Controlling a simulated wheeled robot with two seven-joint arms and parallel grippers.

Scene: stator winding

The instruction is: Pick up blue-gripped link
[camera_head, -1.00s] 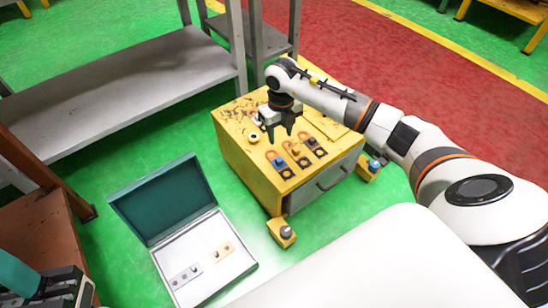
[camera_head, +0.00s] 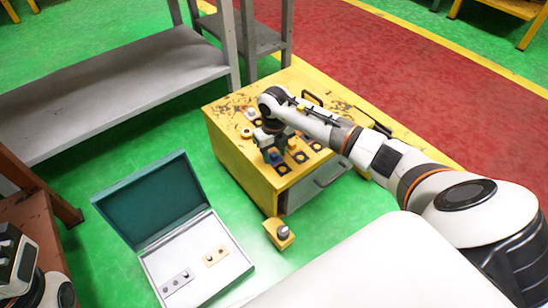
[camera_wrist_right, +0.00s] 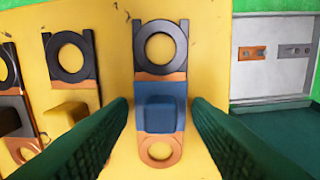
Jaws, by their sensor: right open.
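The blue-gripped link (camera_wrist_right: 161,106) lies on the yellow cabinet top, with a dark ring at one end and a copper-coloured ring at the other. Its blue grip also shows in the head view (camera_head: 275,157), partly hidden by my right gripper. My right gripper (camera_wrist_right: 158,105) is open, with its green fingers on either side of the blue grip and a gap on each side. In the head view my right gripper (camera_head: 270,143) is over the link, its fingertips hard to make out. Part of my left arm's end shows at the lower left edge; its fingers cannot be made out.
Links with yellow (camera_wrist_right: 72,112) and black (camera_wrist_right: 12,115) grips lie beside the blue one. The yellow cabinet (camera_head: 238,163) has a drawer at its front. An open case (camera_head: 190,262) with small pieces is on the floor at left. A grey shelf (camera_head: 110,90) stands behind.

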